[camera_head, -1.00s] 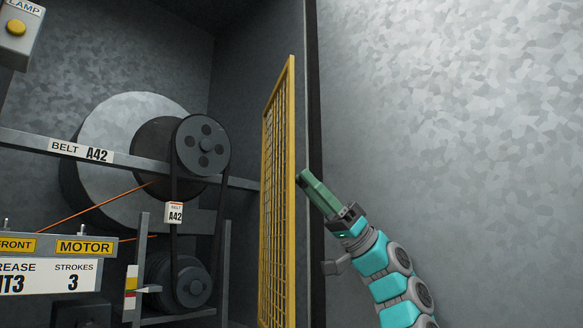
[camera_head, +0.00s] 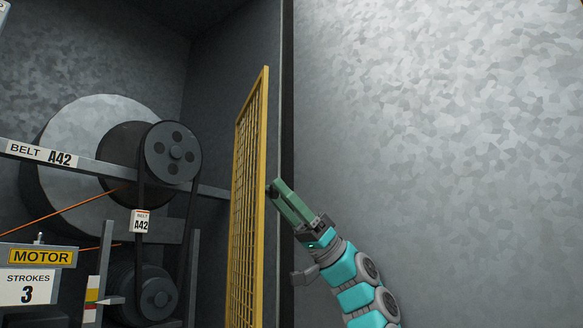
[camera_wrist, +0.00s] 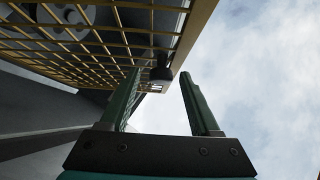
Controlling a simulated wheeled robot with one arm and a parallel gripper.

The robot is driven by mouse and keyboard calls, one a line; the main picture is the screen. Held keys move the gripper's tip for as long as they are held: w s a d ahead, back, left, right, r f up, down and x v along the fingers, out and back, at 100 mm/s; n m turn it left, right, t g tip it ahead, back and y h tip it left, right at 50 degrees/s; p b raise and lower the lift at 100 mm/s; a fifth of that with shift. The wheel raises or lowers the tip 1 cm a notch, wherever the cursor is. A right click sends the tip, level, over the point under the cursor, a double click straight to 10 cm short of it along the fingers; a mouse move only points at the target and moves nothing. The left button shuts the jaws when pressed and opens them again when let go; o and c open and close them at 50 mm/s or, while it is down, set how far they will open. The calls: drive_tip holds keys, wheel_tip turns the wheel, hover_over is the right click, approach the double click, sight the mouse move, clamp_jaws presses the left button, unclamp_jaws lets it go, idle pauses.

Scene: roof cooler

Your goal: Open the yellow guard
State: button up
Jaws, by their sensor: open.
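The yellow guard (camera_head: 248,200) is a mesh panel in a yellow frame, seen nearly edge-on in the head view. It stands swung out from the belt drive, with the pulleys open to view on its left. My gripper (camera_head: 277,188) is just right of the guard's outer edge. In the wrist view the guard (camera_wrist: 105,42) spans the upper left, and my gripper's two green fingers (camera_wrist: 162,75) are apart. A dark knob (camera_wrist: 160,73) on the guard's edge shows between the fingertips. I cannot tell if the fingers touch it.
The upper pulley (camera_head: 173,152), belt and lower pulley (camera_head: 156,298) are left of the guard. A MOTOR label panel (camera_head: 40,256) is at lower left. A grey mottled wall (camera_head: 430,120) fills the right. Open sky shows in the wrist view.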

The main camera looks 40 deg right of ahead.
drive_tip(key=s+a+r+b, duration=0.2)
drive_tip(key=s+a+b, duration=0.1)
drive_tip(key=s, duration=0.4)
drive_tip(key=s+a+r+b, duration=0.2)
drive_tip(key=s+a+b, duration=0.1)
drive_tip(key=s, duration=0.4)
drive_tip(key=shift+s+a+r+b, duration=0.15)
drive_tip(key=shift+s+a+b, duration=0.15)
drive_tip(key=shift+b, duration=0.35)
